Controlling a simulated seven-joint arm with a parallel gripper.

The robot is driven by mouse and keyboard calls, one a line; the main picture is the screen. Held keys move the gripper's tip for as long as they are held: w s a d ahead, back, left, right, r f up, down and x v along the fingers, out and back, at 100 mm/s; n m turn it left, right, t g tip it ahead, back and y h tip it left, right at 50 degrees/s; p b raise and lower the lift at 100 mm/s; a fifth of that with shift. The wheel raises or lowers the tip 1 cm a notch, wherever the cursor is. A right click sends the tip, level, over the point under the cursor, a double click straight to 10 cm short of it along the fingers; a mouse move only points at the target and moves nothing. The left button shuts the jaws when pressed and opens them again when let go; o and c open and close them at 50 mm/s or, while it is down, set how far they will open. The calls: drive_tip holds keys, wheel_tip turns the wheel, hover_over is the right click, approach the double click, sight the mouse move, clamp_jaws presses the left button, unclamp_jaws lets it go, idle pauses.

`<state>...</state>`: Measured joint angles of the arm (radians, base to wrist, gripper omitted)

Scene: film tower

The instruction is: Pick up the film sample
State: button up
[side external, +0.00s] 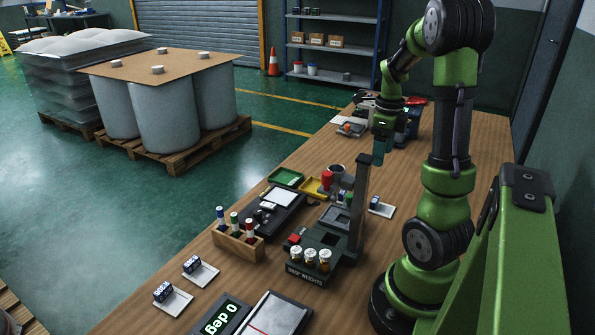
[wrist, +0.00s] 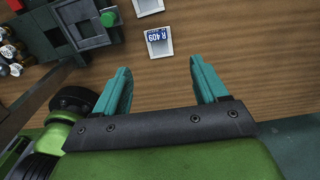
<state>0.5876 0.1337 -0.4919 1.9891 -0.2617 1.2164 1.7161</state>
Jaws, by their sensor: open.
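My gripper (side external: 379,157) hangs above the bench, behind and a little right of the grey tower (side external: 360,195). In the wrist view its two teal fingers (wrist: 160,75) are wide apart with only wood between them. A small piece labelled R 409 (wrist: 159,34) lies on a white plate (wrist: 161,54) just beyond the fingertips. A small dark blue labelled piece (side external: 375,202) sits on a white plate (side external: 386,212) right of the tower. A pale square sheet (side external: 281,197) lies on the black tray left of the tower. I cannot tell which is the film sample.
Drop weights (side external: 311,258) stand at the tower's foot. A wooden rack (side external: 237,243) holds several coloured markers. Bare wood surrounds the right plate.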

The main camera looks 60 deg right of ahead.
hover_over(374, 199)
drive_tip(key=f, duration=1)
drive_tip(key=shift+s+d, duration=0.1)
drive_tip(key=shift+d, duration=0.2)
drive_tip(key=shift+a+f, duration=0.15)
drive_tip(key=shift+f, duration=1.15)
drive_tip(key=shift+a+f, duration=0.1)
drive_tip(key=shift+f, duration=1.2)
